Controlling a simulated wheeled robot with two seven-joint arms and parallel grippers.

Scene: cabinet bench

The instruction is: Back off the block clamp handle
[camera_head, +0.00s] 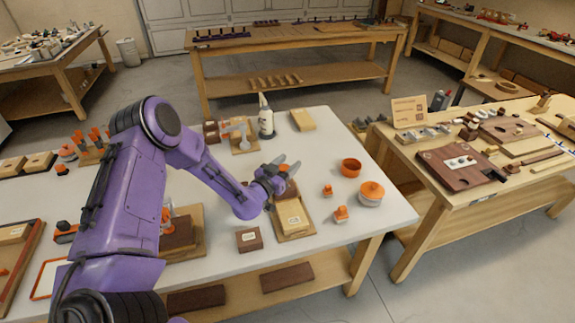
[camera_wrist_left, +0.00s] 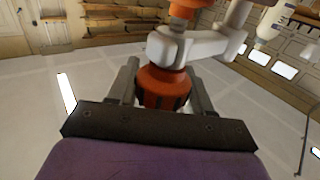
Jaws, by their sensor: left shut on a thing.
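The block clamp stands on a light wooden board (camera_head: 296,233) near the front right of the white bench, with a labelled block (camera_head: 291,216) on it. My left gripper (camera_head: 285,166) is at the clamp's upper end and covers much of it. In the left wrist view, the orange clamp handle (camera_wrist_left: 163,88) sits between the two grey fingers, which are shut on it. A pale grey clamp arm (camera_wrist_left: 195,47) and another orange part (camera_wrist_left: 185,9) show just beyond. My right gripper is in neither view.
A dark block (camera_head: 249,239) lies left of the board. An orange ring (camera_head: 351,167), a round orange-topped pot (camera_head: 371,193) and small orange knobs (camera_head: 341,214) stand to the right. A white bottle (camera_head: 265,118) stands behind. The bench's front right corner is clear.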

